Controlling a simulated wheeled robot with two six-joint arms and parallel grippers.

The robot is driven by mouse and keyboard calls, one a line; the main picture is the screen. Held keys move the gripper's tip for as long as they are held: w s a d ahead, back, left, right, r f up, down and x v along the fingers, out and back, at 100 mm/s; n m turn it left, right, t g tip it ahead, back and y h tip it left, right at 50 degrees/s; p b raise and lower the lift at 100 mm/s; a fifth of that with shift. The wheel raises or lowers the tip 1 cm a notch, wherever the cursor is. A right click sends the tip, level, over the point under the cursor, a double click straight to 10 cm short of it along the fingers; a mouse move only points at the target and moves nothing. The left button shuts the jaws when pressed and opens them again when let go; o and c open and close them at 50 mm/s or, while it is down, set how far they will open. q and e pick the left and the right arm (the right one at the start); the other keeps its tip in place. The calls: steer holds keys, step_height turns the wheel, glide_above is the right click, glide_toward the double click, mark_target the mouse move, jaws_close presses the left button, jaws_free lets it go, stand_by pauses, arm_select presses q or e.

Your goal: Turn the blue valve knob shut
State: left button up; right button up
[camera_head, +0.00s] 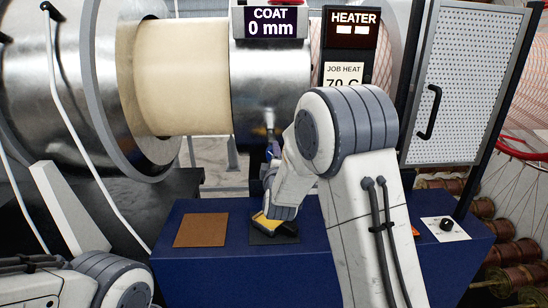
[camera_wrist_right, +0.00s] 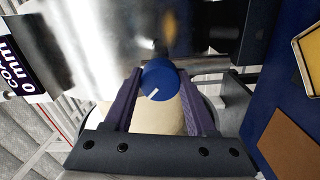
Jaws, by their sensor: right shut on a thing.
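The blue valve knob (camera_wrist_right: 159,78) is round with a short white mark on its face, slanting to lower left in the right wrist view. It sits in front of a shiny metal cylinder, between the two purple fingers of my right gripper (camera_wrist_right: 158,92), which is shut on it. In the head view only a small bit of blue (camera_head: 269,154) shows at the right gripper (camera_head: 269,166), below the metal drum; my wrist and forearm hide much there. My left arm shows at lower left, but its gripper is not in view.
A "COAT 0 mm" display (camera_head: 270,22) and a "HEATER" panel (camera_head: 352,30) hang above. A blue bench (camera_head: 185,265) stands below, with a brown square (camera_head: 201,230), a yellow-edged item (camera_head: 266,221) and a small dial plate (camera_head: 445,229). A perforated door (camera_head: 465,75) stands right.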

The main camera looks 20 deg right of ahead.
steer(key=shift+a, duration=0.1)
stand_by(0.3)
steer(key=o, duration=1.4)
steer(key=b+v, duration=0.2)
steer(key=v, duration=0.8)
steer(key=shift+s+b, duration=0.2)
steer(key=shift+b, duration=0.1)
